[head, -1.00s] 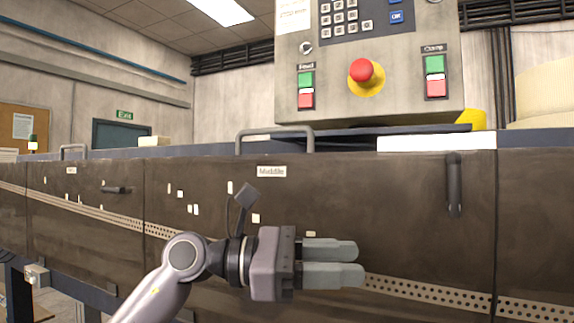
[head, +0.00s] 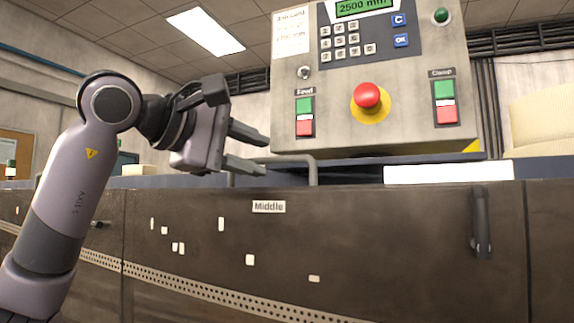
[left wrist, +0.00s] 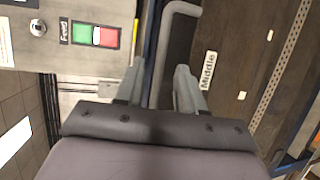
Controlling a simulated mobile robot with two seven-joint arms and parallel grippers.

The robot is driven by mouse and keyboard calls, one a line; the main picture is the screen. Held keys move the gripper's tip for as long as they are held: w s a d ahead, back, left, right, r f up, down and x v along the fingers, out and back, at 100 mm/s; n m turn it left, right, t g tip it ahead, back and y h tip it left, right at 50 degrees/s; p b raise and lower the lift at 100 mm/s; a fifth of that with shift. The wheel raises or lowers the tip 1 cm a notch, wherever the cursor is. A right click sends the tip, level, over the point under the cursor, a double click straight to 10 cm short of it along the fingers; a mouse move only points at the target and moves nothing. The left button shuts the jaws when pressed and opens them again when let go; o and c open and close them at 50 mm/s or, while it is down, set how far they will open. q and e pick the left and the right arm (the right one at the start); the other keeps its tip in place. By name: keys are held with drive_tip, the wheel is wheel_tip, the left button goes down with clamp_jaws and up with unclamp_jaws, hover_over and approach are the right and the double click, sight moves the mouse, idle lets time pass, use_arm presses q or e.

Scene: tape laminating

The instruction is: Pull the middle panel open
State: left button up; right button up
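The dark brown middle panel (head: 380,235) bears a white "Middle" label (head: 269,207), which also shows in the left wrist view (left wrist: 208,71). A grey bar handle (head: 313,168) stands at its top edge, partly hidden behind my left gripper. My left gripper (head: 262,155) is at the handle's height with its two fingers apart, pointing right. In the left wrist view the handle (left wrist: 180,8) runs down into the gap between the fingers of the left gripper (left wrist: 160,66). Whether either finger touches it cannot be told. The panel looks closed. My right gripper is out of view.
A control box with a red emergency button (head: 367,96) and a keypad (head: 347,41) stands above the panel. A dark vertical handle (head: 481,222) is on the panel's right. A white strip (head: 448,173) lies on the top edge.

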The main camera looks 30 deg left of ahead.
sight(268, 160)
use_arm(q)
drive_tip(key=shift+p+x, duration=0.65)
drive_tip(key=shift+x, duration=2.4)
drive_tip(key=shift+f, duration=0.1)
drive_tip(key=shift+s, duration=0.1)
clamp_jaws()
